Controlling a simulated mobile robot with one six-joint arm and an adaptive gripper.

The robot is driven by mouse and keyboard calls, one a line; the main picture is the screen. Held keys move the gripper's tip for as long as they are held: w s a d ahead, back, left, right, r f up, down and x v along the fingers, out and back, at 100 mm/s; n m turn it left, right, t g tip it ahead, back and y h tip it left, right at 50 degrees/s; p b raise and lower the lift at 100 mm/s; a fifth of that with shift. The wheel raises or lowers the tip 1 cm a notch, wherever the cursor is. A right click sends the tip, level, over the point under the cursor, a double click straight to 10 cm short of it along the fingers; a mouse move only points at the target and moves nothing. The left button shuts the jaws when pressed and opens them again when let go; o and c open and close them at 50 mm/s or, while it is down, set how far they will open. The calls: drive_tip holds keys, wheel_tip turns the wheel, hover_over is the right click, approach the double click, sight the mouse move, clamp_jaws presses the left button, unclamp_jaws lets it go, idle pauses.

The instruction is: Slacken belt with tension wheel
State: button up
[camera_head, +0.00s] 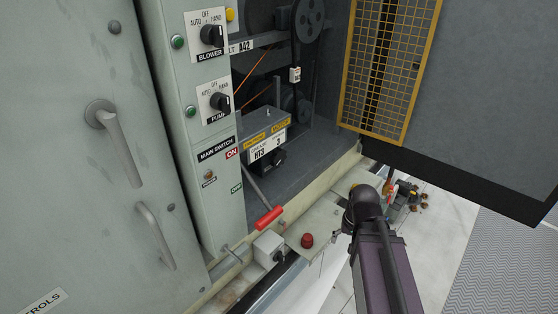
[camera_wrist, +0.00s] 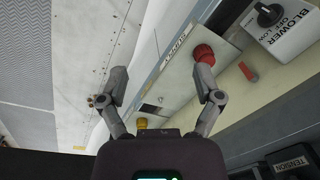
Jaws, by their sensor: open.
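In the head view, a dark belt (camera_head: 294,62) runs inside the open cabinet below a large pulley (camera_head: 308,18). A smaller wheel (camera_head: 297,104) sits lower, in shadow. In the wrist view, a dark plate with a TENSION label (camera_wrist: 290,164) is cut off at the lower right; I cannot make out a tension wheel for certain. My gripper (camera_wrist: 161,82) is open with nothing between its fingers. Its right fingertip overlaps a red knob (camera_wrist: 203,53) in the picture; contact is unclear.
The red knob (camera_head: 307,240) and a grey switch box (camera_head: 268,247) sit on the ledge. A yellow mesh guard (camera_head: 388,62) is on the open door (camera_head: 487,100) at right. A grey unit (camera_head: 262,132) stands inside.

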drive_tip(key=w+a+m+t+y+b, duration=0.2)
drive_tip(key=w+a+m+y, duration=0.2)
drive_tip(key=a+m, duration=0.15)
drive_tip(key=m+t+y+b, duration=0.6)
drive_tip(key=m+t+y, duration=0.3)
drive_tip(key=m, duration=1)
approach(281, 160)
drive_tip(key=shift+v, duration=1.35)
drive_tip(key=shift+w+r+g, duration=0.1)
drive_tip(key=shift+w+g, duration=0.1)
drive_tip(key=shift+g, duration=0.1)
drive_tip(key=x, duration=1.3)
drive_tip(key=shift+w+a+r, duration=0.15)
drive_tip(key=shift+a, duration=0.1)
drive_tip(key=shift+c, duration=0.2)
drive_tip(key=c, duration=0.8)
